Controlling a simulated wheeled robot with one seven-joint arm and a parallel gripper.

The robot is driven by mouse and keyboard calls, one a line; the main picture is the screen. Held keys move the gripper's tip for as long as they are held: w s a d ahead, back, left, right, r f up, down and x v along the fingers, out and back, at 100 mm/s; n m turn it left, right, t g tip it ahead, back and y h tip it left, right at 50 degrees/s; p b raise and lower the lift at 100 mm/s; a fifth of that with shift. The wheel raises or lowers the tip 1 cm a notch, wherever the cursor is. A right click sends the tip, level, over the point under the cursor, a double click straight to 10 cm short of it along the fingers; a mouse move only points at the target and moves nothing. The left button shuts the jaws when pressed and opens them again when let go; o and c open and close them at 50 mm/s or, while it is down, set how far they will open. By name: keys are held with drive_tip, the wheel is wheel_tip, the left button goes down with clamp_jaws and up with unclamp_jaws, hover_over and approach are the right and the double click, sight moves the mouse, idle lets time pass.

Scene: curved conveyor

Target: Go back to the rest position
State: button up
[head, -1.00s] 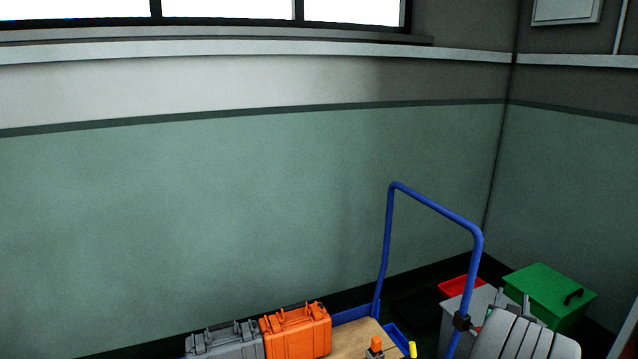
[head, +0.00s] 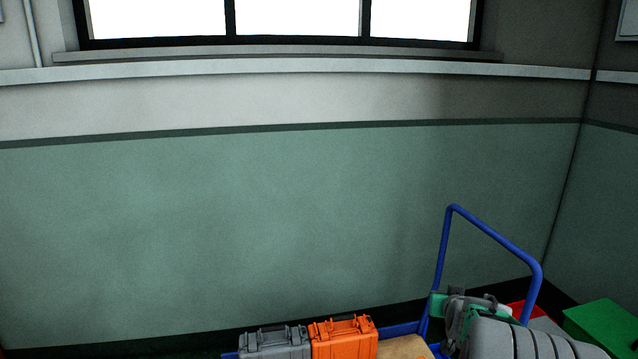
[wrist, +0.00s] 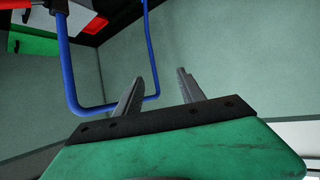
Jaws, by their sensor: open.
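My gripper (wrist: 160,76) shows in the wrist view with its two grey fingers apart and nothing between them. The blue cart handle (wrist: 67,60) appears behind and left of the fingers in that view; whether it touches them I cannot tell, but it looks farther off. In the head view my grey and green arm is at the lower right, in front of the cart, and the fingers cannot be made out there.
The blue cart handle (head: 490,235) stands at the right in the head view. A grey case (head: 273,343) and an orange case (head: 343,338) sit side by side at the bottom. A green box (head: 603,328) is at the lower right. A plain green wall (head: 250,220) lies behind.

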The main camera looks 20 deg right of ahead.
drive_tip(key=s+a+r+n+g+y+p, duration=0.1)
drive_tip(key=s+a+r+n+y+p, duration=0.15)
drive_tip(key=a, duration=0.95)
drive_tip(key=s+a+r+n+g+y+p, duration=0.1)
drive_tip(key=a+r+g+y+p, duration=0.2)
drive_tip(key=a, duration=0.8)
drive_tip(key=s+a+r+n+g+p, duration=0.2)
drive_tip(key=s+a+r+g+p, duration=0.1)
drive_tip(key=s+a, duration=1)
drive_tip(key=shift+s+a+r+n+y, duration=0.25)
drive_tip(key=shift+s+n+y, duration=0.1)
drive_tip(key=shift+s, duration=0.85)
drive_tip(key=shift+d, duration=0.1)
